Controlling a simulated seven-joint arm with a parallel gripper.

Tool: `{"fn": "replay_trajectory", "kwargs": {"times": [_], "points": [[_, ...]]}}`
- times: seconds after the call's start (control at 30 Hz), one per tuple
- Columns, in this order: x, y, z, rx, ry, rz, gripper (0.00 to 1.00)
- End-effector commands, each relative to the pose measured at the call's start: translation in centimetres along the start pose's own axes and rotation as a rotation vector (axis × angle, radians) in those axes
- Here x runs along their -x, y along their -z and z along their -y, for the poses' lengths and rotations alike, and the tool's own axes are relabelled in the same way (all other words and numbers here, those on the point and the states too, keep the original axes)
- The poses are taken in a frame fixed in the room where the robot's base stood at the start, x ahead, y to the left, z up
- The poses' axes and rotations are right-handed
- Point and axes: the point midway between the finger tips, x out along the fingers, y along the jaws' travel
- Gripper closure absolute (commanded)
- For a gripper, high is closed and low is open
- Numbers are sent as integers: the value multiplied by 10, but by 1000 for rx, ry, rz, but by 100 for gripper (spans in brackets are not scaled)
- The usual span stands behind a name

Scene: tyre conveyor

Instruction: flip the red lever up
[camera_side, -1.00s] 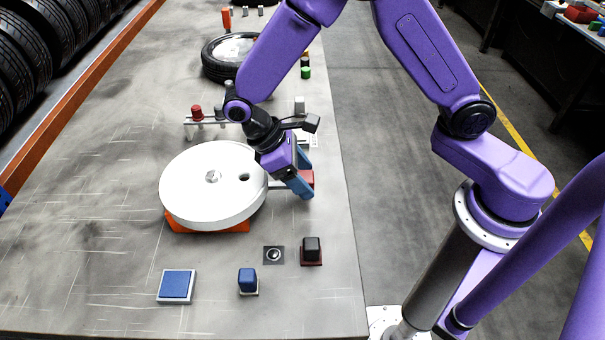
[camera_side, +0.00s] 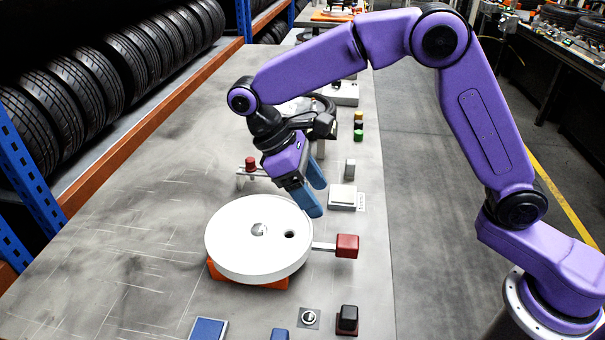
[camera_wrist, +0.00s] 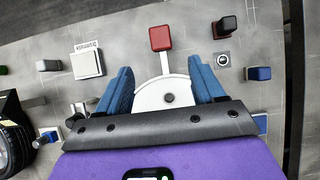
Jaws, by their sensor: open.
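The red lever (camera_side: 347,246) is a red block on a short grey bar at the right side of the white disc (camera_side: 240,237). The bar lies about level. The lever also shows in the wrist view (camera_wrist: 160,38), beyond my fingertips and roughly centred between them. My gripper (camera_side: 314,198) is open and empty, with two blue fingers pointing down and to the right. It is above and behind the lever, apart from it. In the wrist view, the open fingers (camera_wrist: 160,70) stand either side of the white disc (camera_wrist: 150,97).
A white square plate (camera_side: 342,197) and grey block (camera_side: 350,168) lie behind the lever. A black block (camera_side: 347,319) and round dial (camera_side: 309,318) stand in front. A red knob (camera_side: 250,163) is behind the disc. The table left of the disc is clear.

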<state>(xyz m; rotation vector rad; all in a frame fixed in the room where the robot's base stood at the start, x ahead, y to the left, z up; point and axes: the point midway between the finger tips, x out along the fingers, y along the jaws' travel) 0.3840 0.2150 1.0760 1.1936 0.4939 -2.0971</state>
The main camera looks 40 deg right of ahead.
Motion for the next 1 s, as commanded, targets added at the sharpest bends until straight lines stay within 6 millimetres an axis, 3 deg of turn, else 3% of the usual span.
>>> {"fn": "replay_trajectory", "kwargs": {"times": [0.2,0.4,0.77,1.0], "points": [[27,0,0,0,0,-1,32],[36,0,0,1,0,0,32],[36,-2,0,3,-1,-4,32],[23,-33,7,42,-27,-85,32]]}}
